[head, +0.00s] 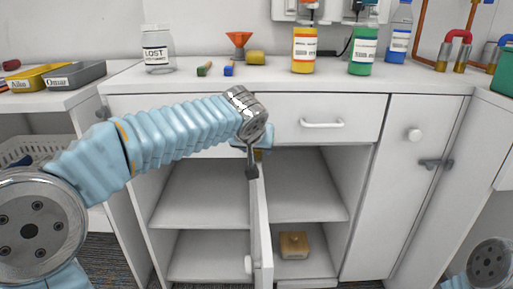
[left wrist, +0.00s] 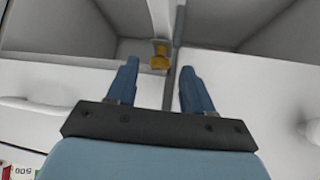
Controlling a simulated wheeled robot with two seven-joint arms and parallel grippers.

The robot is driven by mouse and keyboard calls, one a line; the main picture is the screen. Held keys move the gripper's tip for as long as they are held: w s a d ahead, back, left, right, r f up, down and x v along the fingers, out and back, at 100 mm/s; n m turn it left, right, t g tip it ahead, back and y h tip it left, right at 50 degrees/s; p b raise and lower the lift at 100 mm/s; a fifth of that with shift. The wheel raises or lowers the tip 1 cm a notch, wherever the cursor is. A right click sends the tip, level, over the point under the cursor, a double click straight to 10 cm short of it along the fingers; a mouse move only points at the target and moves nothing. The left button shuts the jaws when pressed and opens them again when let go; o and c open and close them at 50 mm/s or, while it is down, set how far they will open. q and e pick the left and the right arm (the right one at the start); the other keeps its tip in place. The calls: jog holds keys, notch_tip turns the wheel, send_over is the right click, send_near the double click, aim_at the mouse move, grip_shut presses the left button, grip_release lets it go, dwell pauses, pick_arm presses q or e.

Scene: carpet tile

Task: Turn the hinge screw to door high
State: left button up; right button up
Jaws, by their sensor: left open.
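The cabinet door (head: 260,225) stands open, seen nearly edge-on in the head view. In the left wrist view a small brass-coloured piece (left wrist: 160,58), apparently the hinge screw, sits near the top of the door beside a grey upright edge. A bit of it shows in the head view (head: 258,155), mostly hidden by my left gripper. My left gripper (left wrist: 158,70) is open; its two blue fingers point towards the brass piece, which appears between their tips. I cannot tell how far beyond the tips it is. My right gripper is out of view.
The open cabinet has shelves, with a tan box (head: 294,245) on the lower right. A closed drawer (head: 318,122) is just above. The countertop holds a LOST jar (head: 158,50), an orange funnel (head: 238,40) and several bottles. A closed door (head: 404,185) is at right.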

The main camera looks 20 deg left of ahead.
pick_arm(q)
jog(key=shift+w+f, duration=0.35)
jog(key=shift+c, duration=0.3)
grip_shut()
